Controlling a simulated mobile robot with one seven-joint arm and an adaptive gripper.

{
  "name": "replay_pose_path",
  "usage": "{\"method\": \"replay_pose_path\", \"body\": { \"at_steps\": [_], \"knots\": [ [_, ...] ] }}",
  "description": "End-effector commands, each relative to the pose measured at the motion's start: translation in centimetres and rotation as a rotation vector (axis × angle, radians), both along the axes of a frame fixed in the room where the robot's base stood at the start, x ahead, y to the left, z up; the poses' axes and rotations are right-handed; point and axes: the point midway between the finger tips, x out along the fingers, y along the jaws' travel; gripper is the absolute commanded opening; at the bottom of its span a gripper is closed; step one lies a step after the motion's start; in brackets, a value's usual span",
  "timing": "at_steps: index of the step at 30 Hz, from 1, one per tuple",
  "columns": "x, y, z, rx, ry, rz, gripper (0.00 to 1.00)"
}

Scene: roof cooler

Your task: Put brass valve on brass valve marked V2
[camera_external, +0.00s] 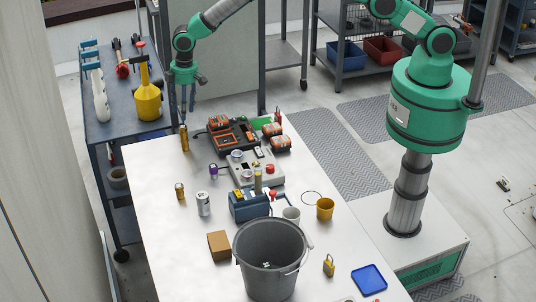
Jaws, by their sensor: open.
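My gripper (187,115) points down over the far left end of the white table, with its fingers apart. A slim brass-coloured upright piece (184,139) stands right below the fingertips; I cannot tell whether they touch it. A shorter brass-coloured piece (180,191) stands nearer, at the table's left side. No V2 mark can be read at this size, so I cannot tell which piece is which valve.
The left front of the table is clear.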

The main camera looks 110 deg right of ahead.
Motion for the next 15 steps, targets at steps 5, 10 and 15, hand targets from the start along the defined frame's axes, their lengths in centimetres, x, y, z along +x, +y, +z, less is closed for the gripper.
{"method": "replay_pose_path", "body": {
  "at_steps": [5, 10, 15],
  "knots": [
    [-0.2, 0.0, 1.9, 0.000, 0.000, 0.000, 0.44],
    [-0.3, 0.0, 3.0, 0.000, 0.000, 0.000, 0.44],
    [-0.4, 0.0, 3.3, 0.000, 0.001, 0.000, 0.44]
  ]
}}
